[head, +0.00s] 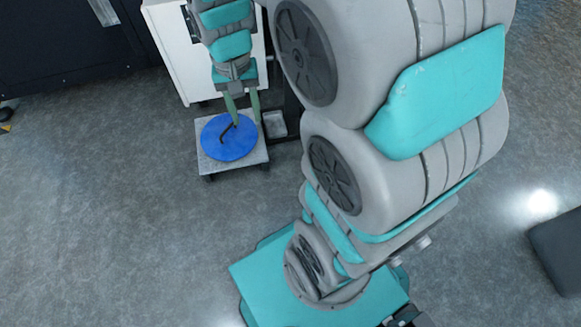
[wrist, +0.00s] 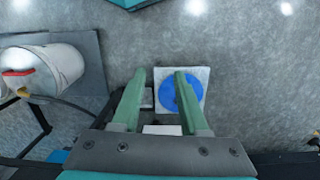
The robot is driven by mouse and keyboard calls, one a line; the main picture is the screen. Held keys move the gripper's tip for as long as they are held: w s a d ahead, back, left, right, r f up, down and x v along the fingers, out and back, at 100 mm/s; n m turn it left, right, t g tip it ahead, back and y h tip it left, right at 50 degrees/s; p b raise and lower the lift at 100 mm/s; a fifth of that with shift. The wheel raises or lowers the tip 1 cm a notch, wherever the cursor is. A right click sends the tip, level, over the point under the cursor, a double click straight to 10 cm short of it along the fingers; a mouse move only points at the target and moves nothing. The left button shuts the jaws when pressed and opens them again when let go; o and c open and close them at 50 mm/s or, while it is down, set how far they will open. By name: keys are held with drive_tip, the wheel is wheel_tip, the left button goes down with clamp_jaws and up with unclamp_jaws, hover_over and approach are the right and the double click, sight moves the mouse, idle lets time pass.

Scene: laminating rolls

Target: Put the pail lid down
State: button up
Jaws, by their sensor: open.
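The pail lid (head: 224,148) is a round blue disc with a dark bent handle on top. It lies flat on a light grey square platform (head: 251,157) low over the floor. In the wrist view the lid (wrist: 191,100) shows behind the right finger, which hides part of it. My gripper (head: 247,122) points down over the platform, its two green fingers apart. One finger overlaps the handle area in the head view; I cannot tell whether it touches. In the wrist view my gripper (wrist: 159,73) has nothing between its fingers.
A white cabinet (head: 172,50) stands just behind the platform, with a small grey tray (head: 279,124) beside it. A white cylinder with a red part (wrist: 50,72) is at the left of the wrist view. A dark slab (head: 559,250) lies far right.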

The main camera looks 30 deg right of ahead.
drive_tip(key=s+r+n, duration=0.2)
drive_tip(key=s, duration=0.7)
drive_tip(key=s+r+n, duration=0.1)
drive_tip(key=s+n, duration=0.1)
drive_tip(key=s, duration=0.7)
drive_tip(key=shift+s+a+r+n+g, duration=0.15)
drive_tip(key=shift+s+r+n+g, duration=0.15)
drive_tip(key=shift+s+r+n, duration=0.1)
wheel_tip(320, 180, up, 4)
drive_tip(key=p, duration=0.4)
